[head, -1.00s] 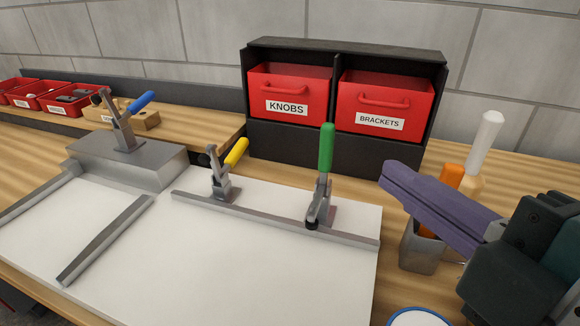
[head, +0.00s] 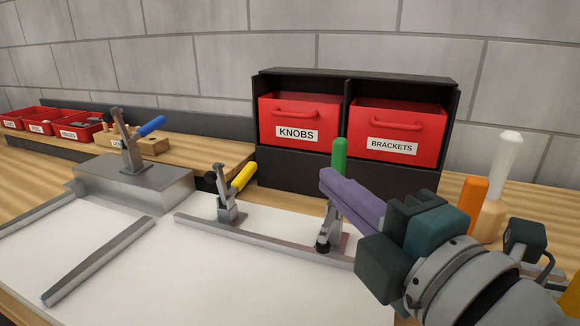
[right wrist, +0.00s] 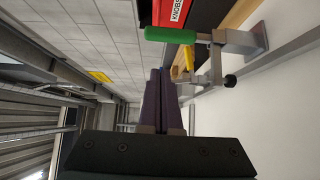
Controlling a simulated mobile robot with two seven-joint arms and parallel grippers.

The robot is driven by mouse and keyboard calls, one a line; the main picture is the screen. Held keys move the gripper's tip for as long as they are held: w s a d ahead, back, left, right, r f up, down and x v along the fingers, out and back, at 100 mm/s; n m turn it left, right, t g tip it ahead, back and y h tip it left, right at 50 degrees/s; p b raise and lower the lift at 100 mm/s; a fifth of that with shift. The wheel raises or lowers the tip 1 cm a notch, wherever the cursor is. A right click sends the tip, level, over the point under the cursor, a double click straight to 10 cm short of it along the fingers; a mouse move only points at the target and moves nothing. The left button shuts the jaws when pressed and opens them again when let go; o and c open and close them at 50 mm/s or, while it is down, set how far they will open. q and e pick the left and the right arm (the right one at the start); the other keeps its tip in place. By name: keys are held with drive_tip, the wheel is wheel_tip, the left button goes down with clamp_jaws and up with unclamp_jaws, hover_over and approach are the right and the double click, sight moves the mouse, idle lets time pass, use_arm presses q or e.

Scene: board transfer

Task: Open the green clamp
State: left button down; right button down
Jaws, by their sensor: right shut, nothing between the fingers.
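The green clamp stands on the metal rail at the right of the white board, and its green handle (head: 340,153) points straight up. Its lower metal part, with a dark tip, shows below my gripper. My right gripper (head: 326,180) is shut and empty, its purple fingers pointing left, in front of the clamp, and they hide the lower part of the handle. In the right wrist view the green handle (right wrist: 170,35) lies above the shut purple fingertips (right wrist: 160,76), with a visible gap. My left gripper is not in view.
A yellow-handled clamp (head: 242,177) stands left on the same rail. A blue-handled clamp (head: 151,126) stands on a metal block (head: 140,185). Behind are red bins marked KNOBS (head: 299,118) and BRACKETS (head: 397,131).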

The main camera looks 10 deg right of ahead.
drive_tip(key=shift+w+d, duration=0.55)
drive_tip(key=shift+w, duration=0.2)
drive_tip(key=shift+w+d, duration=0.55)
drive_tip(key=shift+w, duration=0.2)
